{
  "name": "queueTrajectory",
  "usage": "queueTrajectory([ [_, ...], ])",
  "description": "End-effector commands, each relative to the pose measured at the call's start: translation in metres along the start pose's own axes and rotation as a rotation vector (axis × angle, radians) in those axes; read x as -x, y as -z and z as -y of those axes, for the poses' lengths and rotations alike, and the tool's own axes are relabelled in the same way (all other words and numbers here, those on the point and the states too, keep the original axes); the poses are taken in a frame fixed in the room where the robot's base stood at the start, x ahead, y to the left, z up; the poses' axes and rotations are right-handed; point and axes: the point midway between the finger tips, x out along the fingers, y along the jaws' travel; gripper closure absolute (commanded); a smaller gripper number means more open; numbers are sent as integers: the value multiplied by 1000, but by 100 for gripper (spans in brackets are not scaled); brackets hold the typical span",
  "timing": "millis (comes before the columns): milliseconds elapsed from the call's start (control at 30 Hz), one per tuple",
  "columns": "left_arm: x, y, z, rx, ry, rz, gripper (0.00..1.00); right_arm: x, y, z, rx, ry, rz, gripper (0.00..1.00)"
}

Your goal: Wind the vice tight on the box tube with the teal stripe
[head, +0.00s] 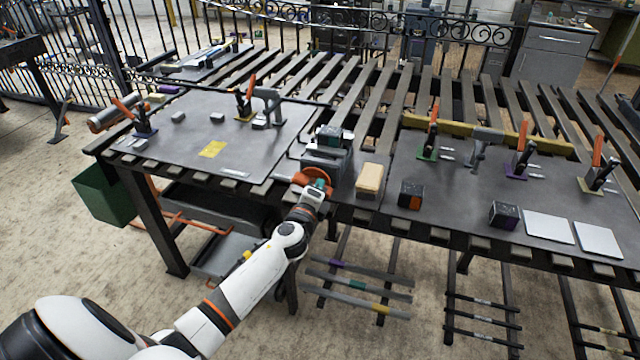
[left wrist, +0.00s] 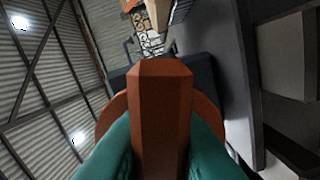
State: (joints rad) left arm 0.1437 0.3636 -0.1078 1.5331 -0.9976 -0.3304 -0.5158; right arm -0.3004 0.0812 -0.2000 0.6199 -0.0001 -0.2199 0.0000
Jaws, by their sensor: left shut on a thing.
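The vice (head: 326,155) is mounted at the front edge of the slatted table. A dark piece with a small greenish patch (head: 334,133) shows at its top; I cannot tell whether this is the striped box tube or how tightly it is held. The orange-red handwheel (head: 313,180) is on the vice's near side. My left gripper (head: 317,186) is at the wheel. In the left wrist view its teal fingers (left wrist: 160,150) are closed on either side of an orange-red bar (left wrist: 160,105) of the wheel. My right gripper is not in view.
A tan block (head: 369,178) and dark blocks (head: 411,195) lie right of the vice. Clamps with orange handles (head: 246,100) stand on the plates. Striped bars (head: 360,280) rest on a rack below the table. A green bin (head: 104,193) hangs at the left.

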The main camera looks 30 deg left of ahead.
Motion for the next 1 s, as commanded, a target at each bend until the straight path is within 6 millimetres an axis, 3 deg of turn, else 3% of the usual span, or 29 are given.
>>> queueTrajectory([
  [600, 2, 0, 13, -581, 7, 9, 100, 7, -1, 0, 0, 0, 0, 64],
  [1000, 3, 1, 17, -840, 7, 12, 100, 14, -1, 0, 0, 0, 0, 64],
])
